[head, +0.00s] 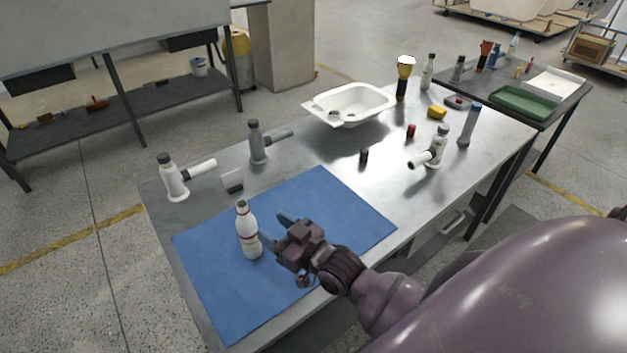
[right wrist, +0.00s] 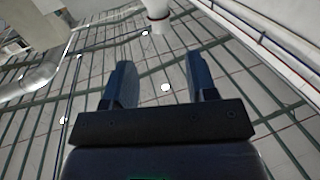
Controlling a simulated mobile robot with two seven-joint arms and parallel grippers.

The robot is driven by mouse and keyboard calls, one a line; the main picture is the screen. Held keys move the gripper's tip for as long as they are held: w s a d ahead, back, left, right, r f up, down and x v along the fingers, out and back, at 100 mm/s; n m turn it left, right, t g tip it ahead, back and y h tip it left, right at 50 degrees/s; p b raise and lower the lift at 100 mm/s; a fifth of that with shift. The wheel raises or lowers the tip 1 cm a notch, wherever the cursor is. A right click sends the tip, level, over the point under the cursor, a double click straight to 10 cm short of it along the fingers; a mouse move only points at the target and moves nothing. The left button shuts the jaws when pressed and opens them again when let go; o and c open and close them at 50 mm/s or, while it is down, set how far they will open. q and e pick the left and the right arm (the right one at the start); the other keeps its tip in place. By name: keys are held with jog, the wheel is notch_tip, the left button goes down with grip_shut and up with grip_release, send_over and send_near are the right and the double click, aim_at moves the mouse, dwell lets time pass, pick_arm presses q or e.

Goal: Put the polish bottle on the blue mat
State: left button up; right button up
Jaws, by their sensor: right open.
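The polish bottle (head: 249,232), white with a grey cap and red bands, stands upright on the blue mat (head: 325,205). My right gripper (head: 276,229) is just right of the bottle, its two blue fingers pointing toward it. The fingers are open with nothing between them, and a gap seems to separate them from the bottle. In the right wrist view the open fingers (right wrist: 160,82) show, and a white part with a reddish band, which looks like the bottle (right wrist: 157,12), is at the top edge. My left gripper is not in view.
White and grey pipe fittings (head: 173,177) stand on the metal table left of and behind the mat. A white basin (head: 349,106) sits farther back. A torch (head: 404,78), several bottles and small parts stand on the right side. Most of the mat is bare.

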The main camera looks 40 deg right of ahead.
jog(key=s+d+f+m+g+h, duration=0.1)
jog(key=s+d+f+g+h, duration=0.1)
jog(key=s+f, duration=0.5)
jog(key=s+d+f+m+g+h, duration=0.1)
jog(key=s+d+f+g+h, duration=0.2)
jog(key=s+f, duration=0.4)
jog(key=shift+s+d, duration=0.9)
